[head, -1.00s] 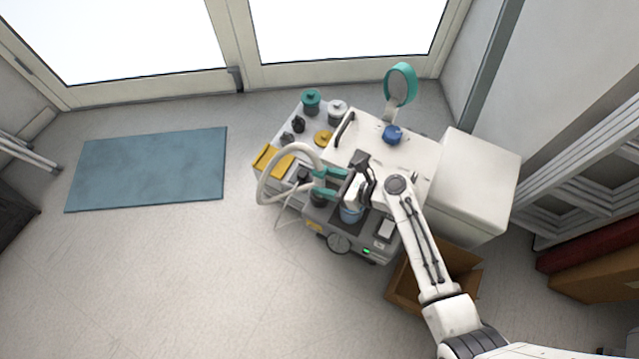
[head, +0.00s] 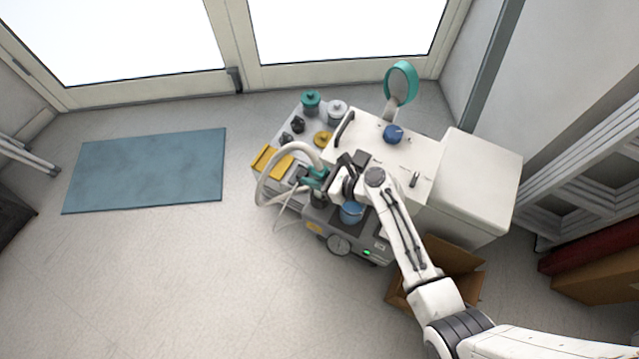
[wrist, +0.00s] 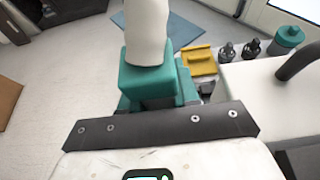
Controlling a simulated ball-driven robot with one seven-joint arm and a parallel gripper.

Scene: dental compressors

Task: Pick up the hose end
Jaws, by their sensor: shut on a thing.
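The thick off-white hose (head: 263,178) loops out to the left of the compressor unit (head: 345,238) in the head view. Its end is at my gripper (head: 314,178), whose teal fingers are closed together at the unit's left side. In the wrist view the hose (wrist: 147,35) rises from between the teal fingers (wrist: 158,85) of my gripper. My gripper is shut on the hose end. The very tip of the hose is hidden by the fingers and the wrist.
A white cabinet top with a blue knob (head: 393,133) and a dark handle (head: 344,128) lies just behind my arm. An open cardboard box (head: 455,262) is on the floor at right. The left floor is clear around a blue mat (head: 150,170).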

